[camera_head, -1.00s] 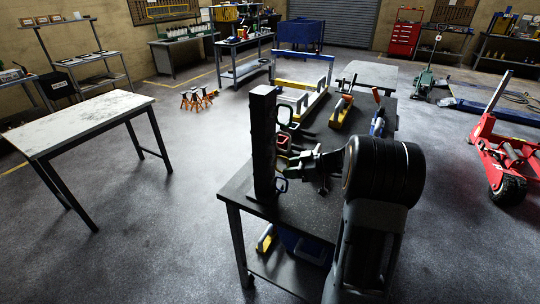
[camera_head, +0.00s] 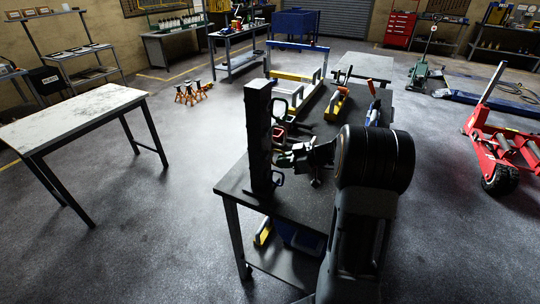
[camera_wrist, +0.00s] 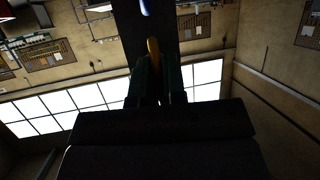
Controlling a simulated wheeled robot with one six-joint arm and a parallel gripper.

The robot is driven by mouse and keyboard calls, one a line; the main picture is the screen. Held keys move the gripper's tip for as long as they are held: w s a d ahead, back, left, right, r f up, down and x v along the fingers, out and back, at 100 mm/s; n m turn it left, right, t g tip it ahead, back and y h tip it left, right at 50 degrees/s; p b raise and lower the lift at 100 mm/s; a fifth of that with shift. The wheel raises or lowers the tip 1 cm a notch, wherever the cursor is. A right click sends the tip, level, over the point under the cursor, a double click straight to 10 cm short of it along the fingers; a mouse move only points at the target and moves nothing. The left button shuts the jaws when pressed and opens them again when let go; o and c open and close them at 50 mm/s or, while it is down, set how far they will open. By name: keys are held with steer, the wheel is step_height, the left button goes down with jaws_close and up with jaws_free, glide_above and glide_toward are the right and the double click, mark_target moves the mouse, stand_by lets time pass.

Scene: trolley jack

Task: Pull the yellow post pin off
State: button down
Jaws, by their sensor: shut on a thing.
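A dark upright post (camera_head: 258,130) stands at the near left corner of the dark workbench. Its dark face also shows at the top of the wrist view (camera_wrist: 128,22). My gripper (camera_head: 288,159) is at the right side of the post, low on it. In the wrist view my gripper (camera_wrist: 158,62) is shut on the yellow post pin (camera_wrist: 153,46), whose yellow end shows between and beyond the fingertips, against the post. Whether the pin is still seated in the post cannot be told. In the head view the pin is hidden or too small to tell.
Loop handles and a red item (camera_head: 279,134) sit on the post above my gripper. The workbench (camera_head: 310,195) holds yellow and blue tools farther back. A white-topped table (camera_head: 75,115) stands left, a red trolley jack (camera_head: 497,145) right. The floor between is open.

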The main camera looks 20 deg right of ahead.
stand_by(0.3)
steer(key=s+d+b, duration=0.6)
steer(key=shift+s+d, duration=0.15)
steer(key=shift+s, duration=0.25)
stand_by(1.0)
stand_by(0.4)
steer(key=shift+s+d+r+b, duration=0.55)
steer(key=shift+s+d+r, duration=0.45)
steer(key=shift+s+r, duration=0.1)
